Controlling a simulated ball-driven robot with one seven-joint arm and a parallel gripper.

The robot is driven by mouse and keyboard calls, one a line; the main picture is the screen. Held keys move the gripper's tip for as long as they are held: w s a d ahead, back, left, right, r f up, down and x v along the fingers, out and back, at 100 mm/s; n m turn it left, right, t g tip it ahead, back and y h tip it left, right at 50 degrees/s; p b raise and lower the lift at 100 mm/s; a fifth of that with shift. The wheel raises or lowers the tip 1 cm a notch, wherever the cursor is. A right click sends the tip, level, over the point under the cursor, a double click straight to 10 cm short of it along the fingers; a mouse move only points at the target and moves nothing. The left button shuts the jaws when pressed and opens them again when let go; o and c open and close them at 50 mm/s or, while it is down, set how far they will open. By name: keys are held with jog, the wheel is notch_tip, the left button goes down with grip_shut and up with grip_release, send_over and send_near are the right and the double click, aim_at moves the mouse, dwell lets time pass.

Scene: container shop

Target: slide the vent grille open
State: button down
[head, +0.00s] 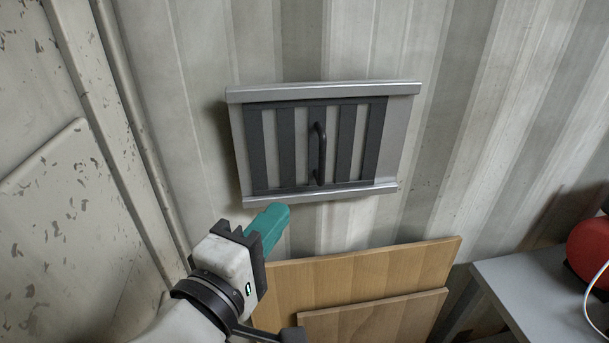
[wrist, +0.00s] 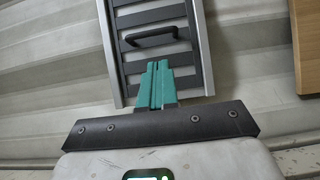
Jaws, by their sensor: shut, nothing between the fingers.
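The vent grille (head: 287,147) is a dark slatted panel with a black bar handle (head: 320,153), set between silver rails in a grey frame (head: 400,130) on the corrugated wall. Light gaps show between its slats, and a strip of grey frame lies bare to its right. My gripper (head: 276,209) has teal fingers and is below the frame's lower left part, apart from the handle. In the wrist view the teal fingers (wrist: 156,68) are together and empty. The handle (wrist: 150,37) shows just beyond their tips there.
Two wooden boards (head: 420,262) lean against the wall below the vent. A grey table (head: 525,285) with a red round object (head: 590,250) and a white cable stands at the right. A worn panel door (head: 45,200) is at the left. The wall around the vent is clear.

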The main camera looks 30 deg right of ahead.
aim_at(320, 156)
jog(key=shift+a+r, duration=0.1)
jog(key=shift+r, duration=0.1)
jog(key=p+x, duration=0.2)
jog(key=x, duration=0.8)
jog(key=d, duration=0.1)
jog(key=s+d+p, duration=0.1)
jog(key=d, duration=0.1)
dwell(0.5)
